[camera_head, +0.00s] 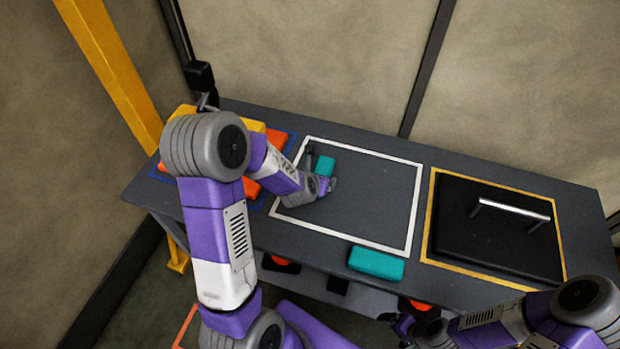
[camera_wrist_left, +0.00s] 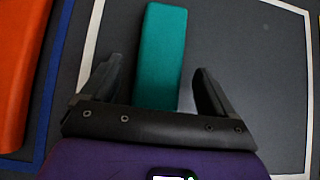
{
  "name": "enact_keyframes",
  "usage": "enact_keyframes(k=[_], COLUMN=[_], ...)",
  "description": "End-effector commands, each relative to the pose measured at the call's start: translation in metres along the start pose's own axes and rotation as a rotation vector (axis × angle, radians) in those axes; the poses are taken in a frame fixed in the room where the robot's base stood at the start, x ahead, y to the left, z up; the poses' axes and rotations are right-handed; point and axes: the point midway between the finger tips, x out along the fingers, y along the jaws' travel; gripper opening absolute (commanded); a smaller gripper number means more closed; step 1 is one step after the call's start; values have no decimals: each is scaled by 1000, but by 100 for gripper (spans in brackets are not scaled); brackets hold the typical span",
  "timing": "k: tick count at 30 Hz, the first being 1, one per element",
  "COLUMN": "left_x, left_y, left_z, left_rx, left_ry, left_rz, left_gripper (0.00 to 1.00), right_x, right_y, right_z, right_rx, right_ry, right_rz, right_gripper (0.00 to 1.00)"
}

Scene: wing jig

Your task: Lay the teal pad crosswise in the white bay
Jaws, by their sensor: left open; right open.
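A teal pad (camera_head: 325,166) lies in the left part of the white bay (camera_head: 420,195), partly hidden by my left gripper (camera_head: 322,172). In the left wrist view, this pad (camera_wrist_left: 160,45) reaches in between the fingers of my left gripper (camera_wrist_left: 158,78). The fingers are open, one on each side of it with gaps. A second teal pad (camera_head: 376,264) lies at the table's front edge, just in front of the bay's white front line. My right gripper (camera_head: 397,325) is open and empty, low in front of the table.
Orange pads (camera_head: 251,188) and a yellow pad (camera_head: 257,126) lie in the blue-outlined bay at left, partly behind my left arm. A black panel with a silver handle (camera_head: 515,209) fills the yellow-outlined bay at right. The middle and right of the white bay are clear.

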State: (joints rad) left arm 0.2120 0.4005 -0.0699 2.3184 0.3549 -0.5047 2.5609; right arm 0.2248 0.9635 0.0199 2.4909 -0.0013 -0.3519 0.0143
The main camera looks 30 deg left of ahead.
Motion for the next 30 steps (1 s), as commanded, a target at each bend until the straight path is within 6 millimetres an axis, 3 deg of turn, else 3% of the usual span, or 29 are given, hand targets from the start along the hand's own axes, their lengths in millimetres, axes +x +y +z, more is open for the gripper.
enact_keyframes(k=[1, 9, 18, 30], left_x=[-17, -80, -99, -102], left_y=[1, 0, 0, 0], left_z=[2, 2, -1, -1], left_rx=[-3, -2, 0, -1], left_ry=[-3, -3, -2, 1], left_rz=[1, 1, 2, 1], left_gripper=[88, 88, 88, 88], right_x=[-4, -18, -8, -8], right_y=[-2, -7, -3, -3], right_z=[0, 1, 1, 0], right_rx=[0, 0, 0, 0], right_ry=[0, -1, -1, -1], right_rz=[0, 0, 0, 0], right_gripper=[92, 92, 92, 92])
